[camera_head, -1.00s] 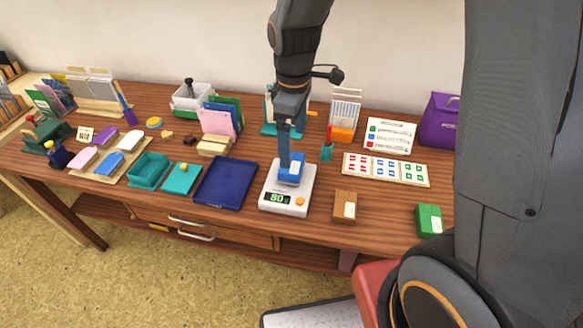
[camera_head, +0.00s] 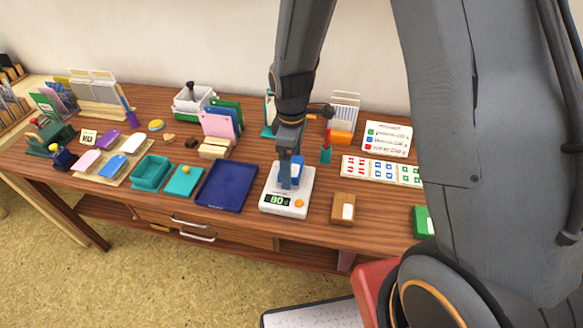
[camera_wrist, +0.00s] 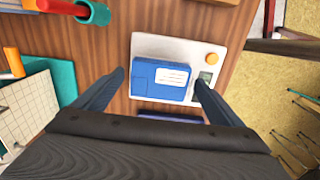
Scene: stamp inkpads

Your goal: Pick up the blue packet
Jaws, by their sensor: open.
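The blue packet (camera_wrist: 157,81) has a white label and lies on the white scale (camera_wrist: 178,47) in the wrist view. The packet (camera_head: 296,171) is partly hidden there by my gripper. My gripper (camera_head: 291,180) is over the packet, pointing down. In the wrist view my gripper (camera_wrist: 158,78) is open, with one finger left of the packet and the other near its right edge. I cannot tell whether either finger touches it.
A brown packet (camera_head: 343,208) and a partly hidden green packet (camera_head: 422,222) lie right of the scale. A dark blue tray (camera_head: 228,183) lies close on its left. A green cup with a red item (camera_head: 326,152) stands behind.

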